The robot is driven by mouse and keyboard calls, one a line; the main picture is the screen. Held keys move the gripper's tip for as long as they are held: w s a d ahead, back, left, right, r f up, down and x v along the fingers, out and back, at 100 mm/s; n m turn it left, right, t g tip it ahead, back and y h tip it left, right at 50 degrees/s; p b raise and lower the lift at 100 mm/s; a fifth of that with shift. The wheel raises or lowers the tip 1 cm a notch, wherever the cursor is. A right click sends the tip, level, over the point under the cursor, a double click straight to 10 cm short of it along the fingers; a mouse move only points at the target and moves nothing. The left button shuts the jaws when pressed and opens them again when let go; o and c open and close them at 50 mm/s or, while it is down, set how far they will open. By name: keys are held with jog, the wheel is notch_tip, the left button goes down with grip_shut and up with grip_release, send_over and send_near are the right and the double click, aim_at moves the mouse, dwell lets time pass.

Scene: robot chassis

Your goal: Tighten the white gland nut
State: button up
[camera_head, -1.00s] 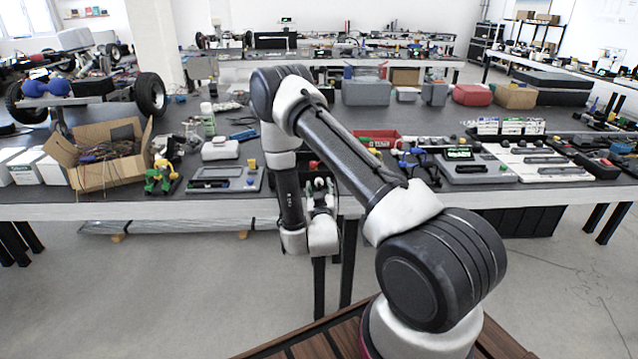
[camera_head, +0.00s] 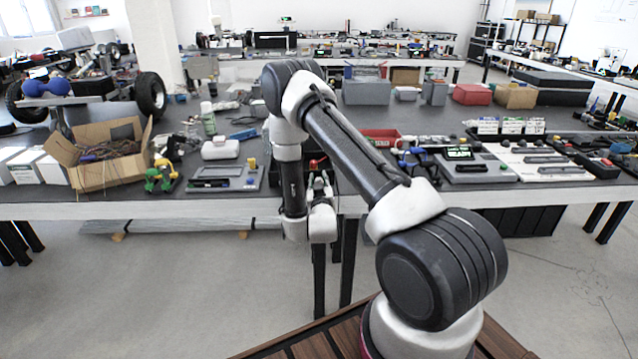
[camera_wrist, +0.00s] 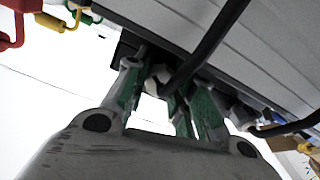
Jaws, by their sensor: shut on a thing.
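In the wrist view my gripper (camera_wrist: 165,100) reaches up under a grey ribbed housing (camera_wrist: 175,22), its green-padded fingers on either side of a small whitish gland nut (camera_wrist: 159,73). The nut is partly hidden by the fingers and by a black cable (camera_wrist: 208,45) that runs down to it. My gripper is shut on the nut. Another pale fitting (camera_wrist: 240,115) with a cable sits to the right, outside the fingers. In the head view my gripper (camera_head: 319,180) is small at the bench front edge, and the nut cannot be made out.
A second black cable (camera_wrist: 290,128) bends close by the right finger. Red (camera_wrist: 12,30) and yellow (camera_wrist: 55,22) parts show at the wrist view's upper left. The bench holds a cardboard box (camera_head: 100,170), a grey panel device (camera_head: 225,180) and a red tray (camera_head: 381,135).

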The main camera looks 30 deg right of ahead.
jog(key=shift+m, duration=2.7)
jog(key=o, duration=1)
jog(key=shift+o, duration=0.2)
